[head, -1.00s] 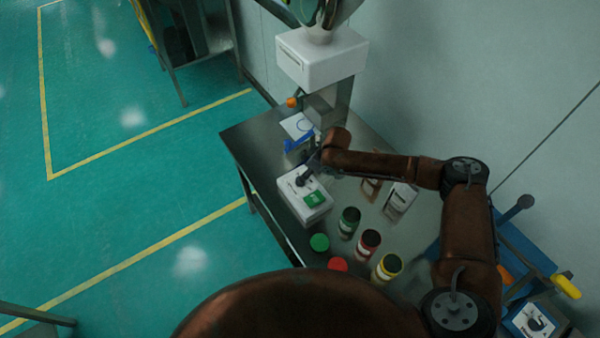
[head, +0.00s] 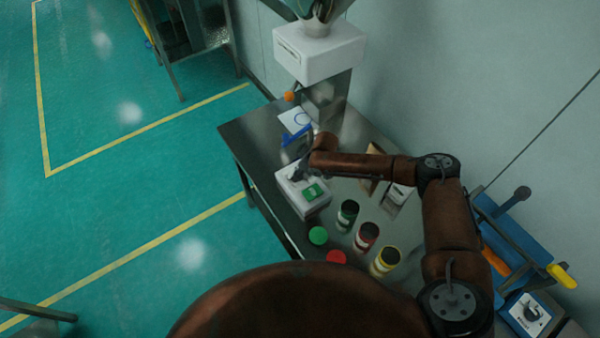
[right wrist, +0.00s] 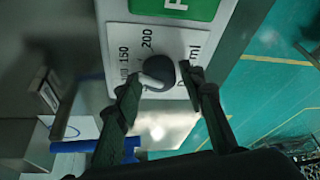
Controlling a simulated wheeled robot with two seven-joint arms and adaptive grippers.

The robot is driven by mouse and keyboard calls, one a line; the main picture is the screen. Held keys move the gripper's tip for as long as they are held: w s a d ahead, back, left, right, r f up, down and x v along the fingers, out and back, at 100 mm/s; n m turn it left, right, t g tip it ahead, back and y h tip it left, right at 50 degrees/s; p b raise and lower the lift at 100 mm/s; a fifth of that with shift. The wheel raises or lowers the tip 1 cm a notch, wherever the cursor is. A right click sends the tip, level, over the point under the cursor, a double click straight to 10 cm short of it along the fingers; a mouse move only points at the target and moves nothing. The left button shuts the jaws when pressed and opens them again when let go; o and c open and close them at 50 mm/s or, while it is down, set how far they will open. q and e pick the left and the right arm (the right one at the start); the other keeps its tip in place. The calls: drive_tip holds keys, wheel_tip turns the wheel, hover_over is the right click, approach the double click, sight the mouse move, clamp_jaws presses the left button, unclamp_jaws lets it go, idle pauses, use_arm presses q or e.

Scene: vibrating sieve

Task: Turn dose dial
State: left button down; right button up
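The dose dial's white box (head: 292,196) sits on the metal table and has a green panel (head: 314,192). In the right wrist view, its dark round dial knob (right wrist: 160,70) has a white pointer and sits on a white face marked 150 and 200. My right gripper (right wrist: 162,88) has one finger on each side of the knob, with a small gap visible at the right finger. I cannot tell whether the left finger touches the pointer. In the head view the right gripper (head: 299,172) is over the box and partly covers the dial. My left gripper is not in view.
Three open jars stand near the box: green (head: 347,215), red (head: 366,237) and yellow (head: 385,262). A green lid (head: 318,235) and a red lid (head: 337,257) lie beside them. A blue-handled item (head: 296,135) lies behind the box. A white machine (head: 320,52) stands at the back.

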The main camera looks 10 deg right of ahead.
drive_tip(key=c, duration=0.8)
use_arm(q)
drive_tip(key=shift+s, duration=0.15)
